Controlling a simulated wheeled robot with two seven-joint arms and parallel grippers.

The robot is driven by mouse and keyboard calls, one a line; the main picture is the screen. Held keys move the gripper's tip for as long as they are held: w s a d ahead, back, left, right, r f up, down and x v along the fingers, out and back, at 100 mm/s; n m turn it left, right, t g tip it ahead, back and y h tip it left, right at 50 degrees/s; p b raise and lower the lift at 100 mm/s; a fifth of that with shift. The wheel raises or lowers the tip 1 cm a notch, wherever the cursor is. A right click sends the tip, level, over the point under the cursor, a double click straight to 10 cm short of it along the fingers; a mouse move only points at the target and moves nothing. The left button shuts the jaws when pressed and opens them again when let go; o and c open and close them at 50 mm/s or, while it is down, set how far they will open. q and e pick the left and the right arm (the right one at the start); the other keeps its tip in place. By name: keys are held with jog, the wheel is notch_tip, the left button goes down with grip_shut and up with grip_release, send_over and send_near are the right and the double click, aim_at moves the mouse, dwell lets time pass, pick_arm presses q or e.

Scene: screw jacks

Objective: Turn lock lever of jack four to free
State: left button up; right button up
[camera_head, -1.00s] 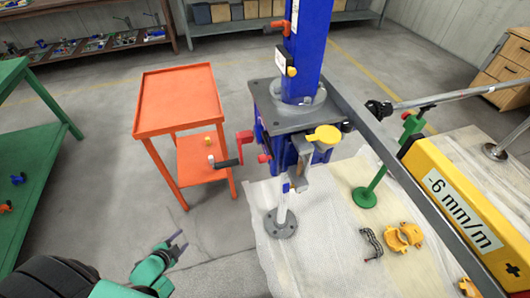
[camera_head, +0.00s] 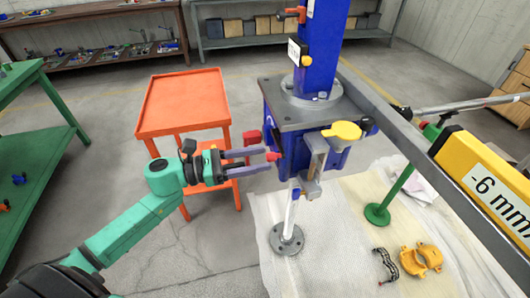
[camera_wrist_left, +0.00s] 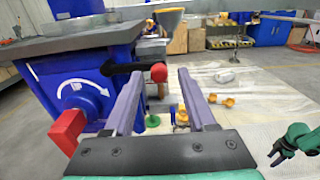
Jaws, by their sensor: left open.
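The blue jack (camera_head: 310,140) with its grey top plate (camera_head: 290,112) stands upright; its number is not readable. A black lever (camera_wrist_left: 122,69) with a red ball end (camera_wrist_left: 158,72) sticks out from its side; the ball also shows in the head view (camera_head: 272,156). My left gripper (camera_wrist_left: 159,74) is open, its two fingers pointing at the jack, the ball appearing between their tips. Contact cannot be told. Below the lever is a round blue hub (camera_wrist_left: 82,98) with a white arrow and a red block (camera_wrist_left: 68,131). My right gripper (camera_wrist_left: 279,154) is small in the left wrist view, fingers apart.
An orange cart (camera_head: 182,104) stands left of the jack. A grey beam (camera_head: 425,160) and a yellow gauge (camera_head: 490,185) reading -6 mm are at the right. A green stand (camera_head: 377,214) and yellow clamps (camera_head: 420,260) are on the pale mat (camera_head: 335,270).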

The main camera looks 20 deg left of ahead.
pick_arm(q)
jog(key=shift+x, duration=1.1)
grip_shut()
dwell(0.6)
